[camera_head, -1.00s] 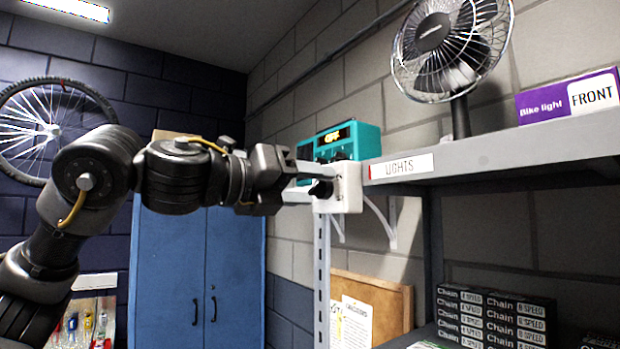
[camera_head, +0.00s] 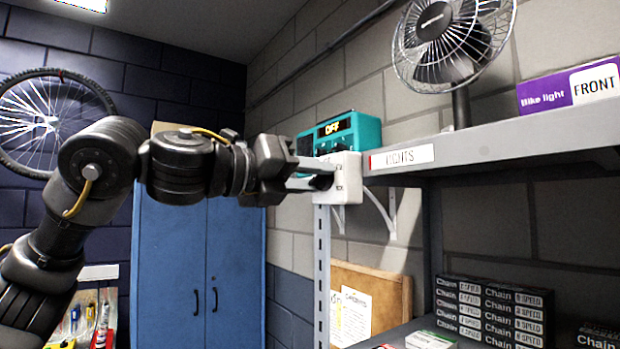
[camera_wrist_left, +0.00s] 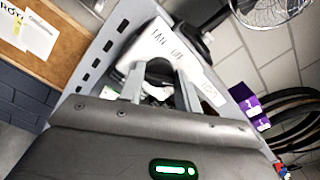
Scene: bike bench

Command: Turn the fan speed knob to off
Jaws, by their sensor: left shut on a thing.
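The fan speed knob (camera_head: 322,183) is a small black knob on the left face of a white control box (camera_head: 348,178) at the end of the shelf. In the wrist view the white box (camera_wrist_left: 158,42) carries the printed word FAN and other lettering I cannot fully read. My left gripper (camera_head: 316,179) is shut on the knob, its fingers on either side of it. In the wrist view the fingers (camera_wrist_left: 160,88) reach to the box and the knob is mostly hidden between them. The desk-style fan (camera_head: 450,45) stands on the shelf. My right gripper is not in view.
The grey shelf (camera_head: 500,142) has a LIGHTS label and holds a teal device (camera_head: 367,131) reading OFF and a purple Bike light box (camera_head: 545,94). Chain boxes (camera_head: 495,310) are stacked below. A blue cabinet (camera_head: 170,270) stands behind my arm.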

